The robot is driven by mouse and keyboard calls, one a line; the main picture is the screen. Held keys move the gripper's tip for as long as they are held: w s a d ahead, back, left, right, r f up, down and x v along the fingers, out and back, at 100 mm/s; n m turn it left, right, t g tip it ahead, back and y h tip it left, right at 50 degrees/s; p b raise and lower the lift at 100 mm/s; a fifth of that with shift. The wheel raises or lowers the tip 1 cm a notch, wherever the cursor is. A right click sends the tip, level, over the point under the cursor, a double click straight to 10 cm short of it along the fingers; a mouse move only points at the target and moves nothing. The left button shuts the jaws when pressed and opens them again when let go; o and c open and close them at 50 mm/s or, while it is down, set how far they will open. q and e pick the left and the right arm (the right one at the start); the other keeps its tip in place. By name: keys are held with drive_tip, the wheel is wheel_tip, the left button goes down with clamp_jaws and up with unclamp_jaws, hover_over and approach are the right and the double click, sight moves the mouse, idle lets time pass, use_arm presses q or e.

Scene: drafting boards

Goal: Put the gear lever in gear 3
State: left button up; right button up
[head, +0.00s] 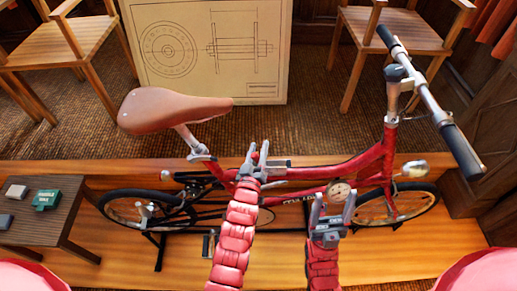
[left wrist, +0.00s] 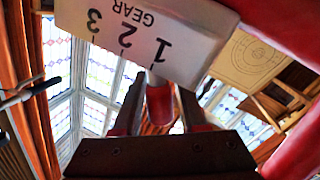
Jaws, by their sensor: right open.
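The gear box (left wrist: 185,25) is a pale block marked GEAR with 1, 2 and 3, in the left wrist view. The gear lever (left wrist: 160,103) has a red knob on a grey stem, and its stem stands by the 1 mark. The knob also shows as a small red spot in the head view (head: 255,157). My left gripper (head: 258,158) is at the bicycle's frame, its fingers on either side of the knob with narrow gaps. My right gripper (head: 333,207) is open, pointing at the frame near a round dial (head: 341,190).
The bicycle (head: 370,168) stands on a wooden platform, its saddle (head: 170,110) at left and handlebar (head: 430,95) at right. A small table (head: 35,225) with boxes is at left. A drafting board (head: 205,90) and wooden chairs stand behind.

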use_arm(q)
clamp_jaws()
idle(1.1)
